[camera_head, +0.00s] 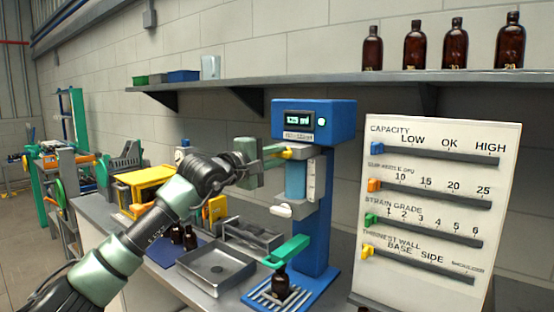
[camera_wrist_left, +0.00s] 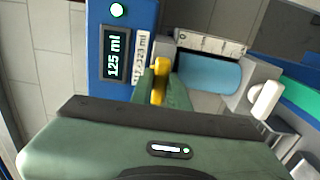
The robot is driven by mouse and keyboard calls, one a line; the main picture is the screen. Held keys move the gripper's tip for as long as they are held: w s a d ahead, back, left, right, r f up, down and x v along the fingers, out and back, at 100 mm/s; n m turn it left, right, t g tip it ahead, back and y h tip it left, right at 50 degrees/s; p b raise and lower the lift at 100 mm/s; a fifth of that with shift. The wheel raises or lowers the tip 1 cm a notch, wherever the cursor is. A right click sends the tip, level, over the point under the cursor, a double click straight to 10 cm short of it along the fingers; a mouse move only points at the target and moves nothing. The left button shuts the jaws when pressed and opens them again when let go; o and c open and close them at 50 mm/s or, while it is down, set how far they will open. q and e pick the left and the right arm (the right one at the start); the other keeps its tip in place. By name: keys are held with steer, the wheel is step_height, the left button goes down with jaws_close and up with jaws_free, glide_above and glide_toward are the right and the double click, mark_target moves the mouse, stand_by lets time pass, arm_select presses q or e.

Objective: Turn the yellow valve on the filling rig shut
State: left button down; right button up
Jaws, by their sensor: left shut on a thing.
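The blue filling rig (camera_head: 318,118) stands on the bench, with a lit display on its head. Its yellow valve (camera_head: 297,152) sticks out on the left side below the head. My left gripper (camera_head: 282,155) is at the valve, shut on it. In the left wrist view the yellow valve (camera_wrist_left: 160,80) sits between the fingers of my left gripper (camera_wrist_left: 160,92), and the display (camera_wrist_left: 116,52) reads 125 ml. An amber bottle (camera_head: 280,283) stands on the rig's slatted base under a green arm (camera_head: 287,250). My right gripper is not in view.
A white panel (camera_head: 430,205) with several coloured sliders stands right of the rig. A metal tray (camera_head: 214,268) and small amber bottles (camera_head: 184,236) are on the bench at left. A shelf (camera_head: 330,86) with several amber bottles runs above.

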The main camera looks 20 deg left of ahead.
arm_select(q)
steer(key=shift+f, duration=0.15)
stand_by(0.4)
steer(key=c, duration=1.4)
jaws_free()
steer(key=shift+o, duration=0.2)
steer(key=shift+s, duration=0.1)
steer(key=shift+s+a+b, duration=0.15)
steer(key=shift+s+b, duration=0.1)
steer(key=shift+b, duration=0.05)
steer(key=b+v, duration=0.2)
steer(key=v, duration=0.5)
steer(key=shift+b, duration=0.35)
